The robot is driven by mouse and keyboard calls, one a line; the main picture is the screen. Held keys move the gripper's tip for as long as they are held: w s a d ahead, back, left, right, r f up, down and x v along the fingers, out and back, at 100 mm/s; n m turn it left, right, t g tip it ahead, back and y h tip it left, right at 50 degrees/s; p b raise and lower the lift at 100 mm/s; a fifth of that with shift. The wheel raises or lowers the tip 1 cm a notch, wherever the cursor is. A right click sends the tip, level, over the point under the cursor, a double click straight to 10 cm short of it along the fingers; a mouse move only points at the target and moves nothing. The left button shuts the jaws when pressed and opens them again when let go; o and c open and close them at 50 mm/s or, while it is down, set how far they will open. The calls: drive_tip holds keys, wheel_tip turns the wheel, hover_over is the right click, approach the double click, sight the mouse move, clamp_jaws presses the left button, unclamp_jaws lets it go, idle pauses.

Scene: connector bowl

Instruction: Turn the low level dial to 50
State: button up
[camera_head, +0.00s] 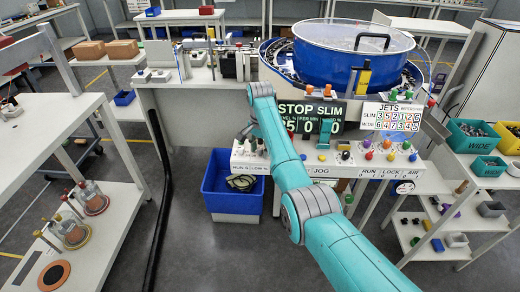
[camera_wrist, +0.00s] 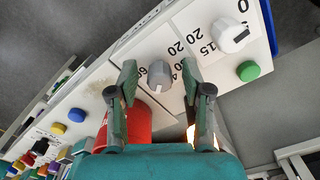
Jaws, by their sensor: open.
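In the wrist view, a grey dial (camera_wrist: 158,76) with a pale pointer mark stands on the white panel (camera_wrist: 120,70), numbers such as 20, 40 and 60 printed beside it. Its exact setting is too small to read. A second, white dial (camera_wrist: 232,37) with a dark pointer is at the upper right, near 15 and 0. No name label is legible by either dial. My gripper (camera_wrist: 159,79) is open, one finger on each side of the grey dial in this view. I cannot tell whether they touch it. In the head view, my arm partly hides the panel (camera_head: 248,155).
A green button (camera_wrist: 248,71) and a red cylindrical thing (camera_wrist: 138,122) are near the fingers. More coloured buttons (camera_wrist: 76,115) line the panel. In the head view, a display board (camera_head: 318,112) and a blue bowl (camera_head: 345,62) stand behind; a blue bin (camera_head: 232,200) is below.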

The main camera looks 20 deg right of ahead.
sight(260, 149)
wheel_tip(260, 149, up, 12)
idle(0.6)
